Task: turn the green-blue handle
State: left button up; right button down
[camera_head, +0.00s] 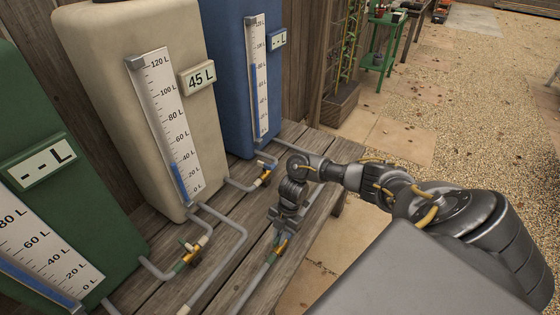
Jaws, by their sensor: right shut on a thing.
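The green-blue handle (277,239) shows as a small patch on a brass valve (281,248) in the pipe at the front of the wooden bench. My right gripper (281,229) reaches down to it from the right and is shut on it. The fingers hide most of the handle, so its exact angle cannot be told. My left gripper is not in view.
Other valves (191,254) and grey pipes (232,245) lie near my gripper. Gravel (470,90) is open at right.

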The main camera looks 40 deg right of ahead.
jog(key=shift+w, duration=0.1)
jog(key=c, duration=1.4)
grip_release()
jog(key=shift+c, duration=0.2)
jog(key=s+v, duration=0.1)
jog(key=v, duration=0.9)
jog(key=shift+w+d+r, duration=0.2)
jog(key=shift+w+r, duration=0.2)
jog(key=shift+w, duration=0.1)
